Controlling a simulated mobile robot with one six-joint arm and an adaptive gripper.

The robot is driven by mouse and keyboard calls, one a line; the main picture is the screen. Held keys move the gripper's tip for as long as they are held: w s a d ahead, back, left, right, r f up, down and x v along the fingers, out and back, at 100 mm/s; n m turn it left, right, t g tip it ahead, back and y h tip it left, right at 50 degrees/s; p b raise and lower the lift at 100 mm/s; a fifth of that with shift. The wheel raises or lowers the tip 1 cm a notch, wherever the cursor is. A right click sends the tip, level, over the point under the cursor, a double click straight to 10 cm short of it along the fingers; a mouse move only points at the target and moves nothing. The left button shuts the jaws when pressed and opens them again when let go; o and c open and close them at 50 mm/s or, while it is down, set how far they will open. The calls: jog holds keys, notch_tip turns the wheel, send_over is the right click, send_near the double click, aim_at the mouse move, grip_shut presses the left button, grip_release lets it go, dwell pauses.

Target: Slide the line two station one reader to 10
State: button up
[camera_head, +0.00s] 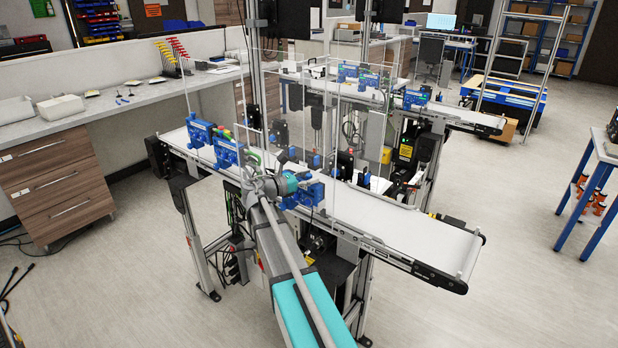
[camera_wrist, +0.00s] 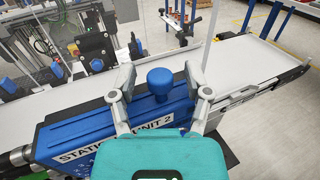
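A blue reader unit (camera_wrist: 110,120) with a round blue knob (camera_wrist: 160,80) on top sits at the near belt's edge in the wrist view. Its white label reads partly "STATION" and "UNIT 2"; my gripper hides the middle. My gripper (camera_wrist: 159,76) is open, with one finger on each side of the knob and a visible gap to both. In the head view my gripper (camera_head: 285,184) is beside the rightmost blue unit (camera_head: 308,194) on the near conveyor (camera_head: 400,222). Two more blue units (camera_head: 200,131) (camera_head: 228,151) stand farther left. I cannot tell their line or station numbers.
A second conveyor (camera_head: 460,118) with several blue units (camera_head: 368,79) runs behind. Upright posts and clear panels stand between the belts. The near belt's right end is bare. Floor is open at right, before a blue-legged table (camera_head: 595,170).

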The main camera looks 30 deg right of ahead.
aim_at(304, 188)
grip_shut()
jog(key=shift+f, duration=0.1)
notch_tip(304, 188, down, 4)
jog(key=b, duration=0.4)
jog(key=shift+r, duration=0.2)
jog(key=shift+s, duration=0.1)
jog(key=shift+o, duration=0.8)
grip_release()
jog(key=shift+a, duration=0.15)
